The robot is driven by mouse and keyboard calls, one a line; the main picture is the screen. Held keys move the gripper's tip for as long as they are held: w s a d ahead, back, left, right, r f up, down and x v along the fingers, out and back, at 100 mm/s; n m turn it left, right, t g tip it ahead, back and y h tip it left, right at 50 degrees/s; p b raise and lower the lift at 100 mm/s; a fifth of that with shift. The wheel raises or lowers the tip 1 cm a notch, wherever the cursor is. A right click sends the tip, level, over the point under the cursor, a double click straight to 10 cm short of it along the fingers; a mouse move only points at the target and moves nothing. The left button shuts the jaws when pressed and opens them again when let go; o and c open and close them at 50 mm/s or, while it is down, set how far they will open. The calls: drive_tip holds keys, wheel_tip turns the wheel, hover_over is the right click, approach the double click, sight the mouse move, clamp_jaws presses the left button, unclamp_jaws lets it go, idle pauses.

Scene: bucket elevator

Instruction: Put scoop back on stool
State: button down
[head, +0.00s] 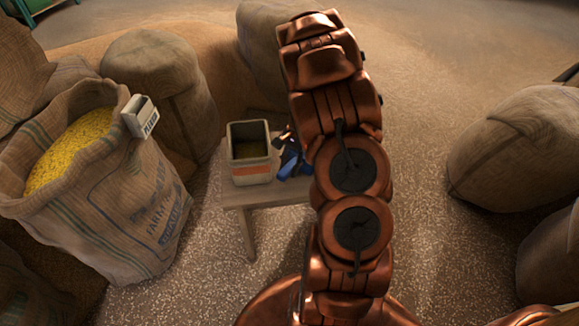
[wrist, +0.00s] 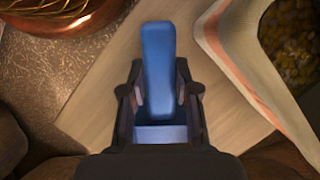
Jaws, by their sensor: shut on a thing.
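The blue scoop (wrist: 158,70) is in my gripper (wrist: 158,105) in the wrist view, with the jaws closed on it from both sides. In the head view the blue scoop (head: 291,160) shows just above or on the right part of the stool, partly hidden by my arm. The wooden stool (head: 243,197) stands in the middle of the head view. Its light top (wrist: 95,110) lies under the scoop in the wrist view. I cannot tell whether the scoop touches the stool top.
A square bin with an orange stripe (head: 252,172) stands on the stool, left of the scoop; its rim (wrist: 235,60) is close on the right in the wrist view. An open sack of yellow grain (head: 120,200) stands left. A closed sack (head: 520,150) stands right. Floor between is clear.

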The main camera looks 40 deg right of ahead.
drive_tip(key=c, duration=0.8)
unclamp_jaws()
drive_tip(key=shift+f, duration=0.1)
drive_tip(key=shift+c, duration=0.2)
drive_tip(key=p+v, duration=0.2)
drive_tip(key=v, duration=1)
drive_tip(key=s+a+r+n, duration=0.3)
drive_tip(key=a+r, duration=0.2)
drive_tip(key=a, duration=0.4)
drive_tip(key=s+a+r+n+g+h, duration=0.1)
drive_tip(key=s+a+r+n+h, duration=0.1)
drive_tip(key=s+a+n, duration=0.4)
drive_tip(key=s+a+r+n+g+h, duration=0.1)
drive_tip(key=s+a+n, duration=0.5)
drive_tip(key=s+a, duration=0.6)
drive_tip(key=s+r, duration=0.1)
drive_tip(key=s, duration=0.3)
drive_tip(key=shift+s+h, duration=0.25)
drive_tip(key=shift+h, duration=0.15)
